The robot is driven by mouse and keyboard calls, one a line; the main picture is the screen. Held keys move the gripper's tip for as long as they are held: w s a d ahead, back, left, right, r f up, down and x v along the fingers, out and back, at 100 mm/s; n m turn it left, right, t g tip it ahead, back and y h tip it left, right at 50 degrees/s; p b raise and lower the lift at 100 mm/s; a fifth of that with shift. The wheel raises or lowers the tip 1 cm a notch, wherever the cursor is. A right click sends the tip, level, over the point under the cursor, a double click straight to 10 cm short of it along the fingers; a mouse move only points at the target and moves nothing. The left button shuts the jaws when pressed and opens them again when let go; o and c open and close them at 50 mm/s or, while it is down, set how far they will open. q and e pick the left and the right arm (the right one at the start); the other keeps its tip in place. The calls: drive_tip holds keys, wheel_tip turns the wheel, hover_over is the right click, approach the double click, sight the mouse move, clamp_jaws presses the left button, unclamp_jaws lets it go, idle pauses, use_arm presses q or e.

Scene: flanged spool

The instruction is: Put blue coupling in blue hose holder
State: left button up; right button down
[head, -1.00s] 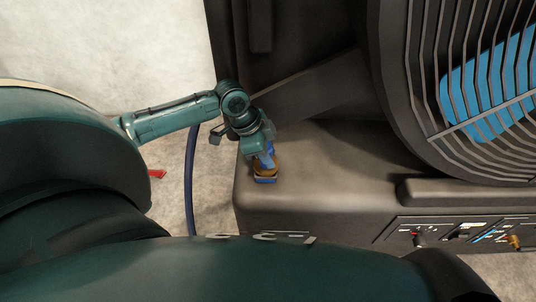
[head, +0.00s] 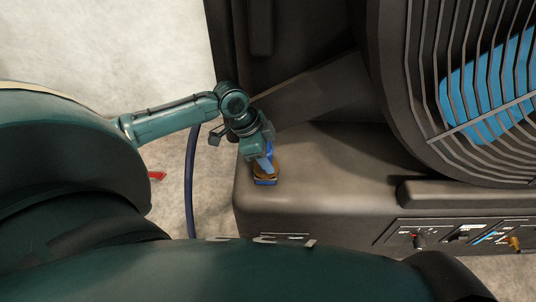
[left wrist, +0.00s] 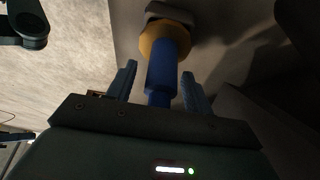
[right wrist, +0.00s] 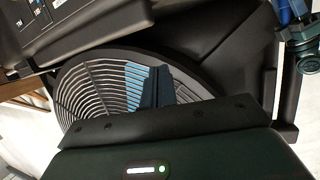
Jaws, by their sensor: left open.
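The blue coupling (left wrist: 163,65) is a blue cylinder with a brass-coloured collar (left wrist: 165,38) at its far end. It stands at the left corner of the dark machine top, also seen in the head view (head: 264,163). A small blue piece (head: 265,182), likely the blue hose holder, shows right at the collar; how deep the coupling sits in it is hidden. My left gripper (left wrist: 159,72) is open, with one finger on each side of the coupling and visible gaps. It also shows in the head view (head: 262,150). My right gripper (right wrist: 158,86) is shut and empty before the reel.
A dark blue hose (head: 190,180) hangs left of the machine (head: 320,190). The large caged reel (head: 490,90) fills the right side. A control panel (head: 460,236) with knobs is at the front. A red object (head: 157,176) lies on the pale floor.

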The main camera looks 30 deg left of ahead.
use_arm(q)
drive_tip(key=p+v, duration=0.2)
drive_tip(key=v, duration=0.8)
drive_tip(key=s+d+f+n+t+h, duration=0.2)
drive_tip(key=s+d+f+t, duration=0.1)
drive_tip(key=d, duration=0.5)
drive_tip(key=s+d+f+n+t+h, duration=0.1)
drive_tip(key=s+d+f+t, duration=0.1)
drive_tip(key=d, duration=0.5)
drive_tip(key=s+r+n+t+y, duration=0.2)
drive_tip(key=s+r+n+t, duration=0.3)
drive_tip(key=s+n+t, duration=0.1)
drive_tip(key=shift+s+r+n+t+y, duration=0.2)
drive_tip(key=shift+r+n+t+y, duration=0.1)
drive_tip(key=shift+r+t, duration=0.1)
use_arm(e)
drive_tip(key=r, duration=0.2)
drive_tip(key=d+r, duration=0.1)
drive_tip(key=shift+s+m, duration=0.35)
drive_tip(key=shift+m, duration=0.05)
